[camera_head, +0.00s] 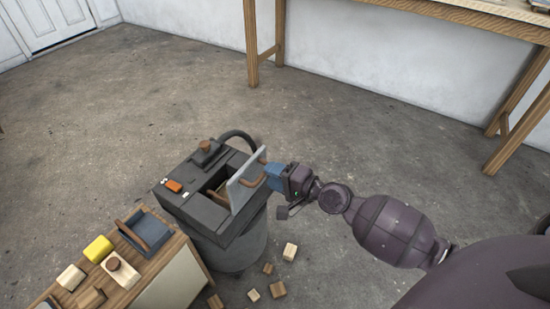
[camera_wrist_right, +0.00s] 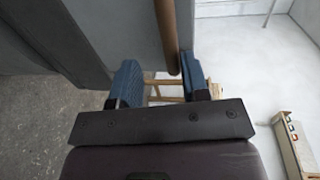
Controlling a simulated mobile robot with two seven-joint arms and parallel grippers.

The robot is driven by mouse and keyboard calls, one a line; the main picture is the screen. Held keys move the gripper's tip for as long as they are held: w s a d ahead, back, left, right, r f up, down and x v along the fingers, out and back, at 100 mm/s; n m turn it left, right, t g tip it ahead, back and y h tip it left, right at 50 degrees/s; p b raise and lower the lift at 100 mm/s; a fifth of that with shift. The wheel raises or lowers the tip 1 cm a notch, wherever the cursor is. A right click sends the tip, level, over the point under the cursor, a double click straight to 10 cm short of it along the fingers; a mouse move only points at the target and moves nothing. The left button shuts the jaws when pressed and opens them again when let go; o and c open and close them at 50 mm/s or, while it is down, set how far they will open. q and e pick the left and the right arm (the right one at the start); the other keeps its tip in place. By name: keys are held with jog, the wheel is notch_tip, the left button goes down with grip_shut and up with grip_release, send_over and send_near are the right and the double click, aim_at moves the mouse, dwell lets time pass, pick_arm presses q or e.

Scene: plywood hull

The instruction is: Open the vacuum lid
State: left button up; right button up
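The dark grey vacuum (camera_head: 192,207) stands on the floor at the centre of the head view. Its light grey lid (camera_head: 246,183) is raised and stands steeply, with a compartment opening (camera_head: 216,187) showing beside it. A brown lid handle (camera_head: 252,183) is on the lid. My right gripper (camera_head: 275,175) is at the right side of the lid, by the handle. In the right wrist view, its blue fingers (camera_wrist_right: 160,78) are apart. The handle bar (camera_wrist_right: 165,35) reaches between them, close to the right finger and clear of the left one. My left gripper is not in view.
A low wooden table (camera_head: 150,285) with a yellow block (camera_head: 98,249), a grey tray (camera_head: 147,232) and wooden pieces stands left of the vacuum. Several wooden blocks (camera_head: 290,251) lie on the floor. A workbench (camera_head: 480,15) stands at the back right. The floor behind the vacuum is clear.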

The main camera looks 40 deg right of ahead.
pick_arm(q)
jog(key=b, duration=0.1)
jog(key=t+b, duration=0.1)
jog(key=b, duration=0.1)
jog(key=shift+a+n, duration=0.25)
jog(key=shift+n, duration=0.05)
pick_arm(e)
jog(key=v, duration=1.1)
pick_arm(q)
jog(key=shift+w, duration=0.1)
pick_arm(e)
jog(key=shift+w, duration=0.1)
jog(key=shift+n, duration=0.3)
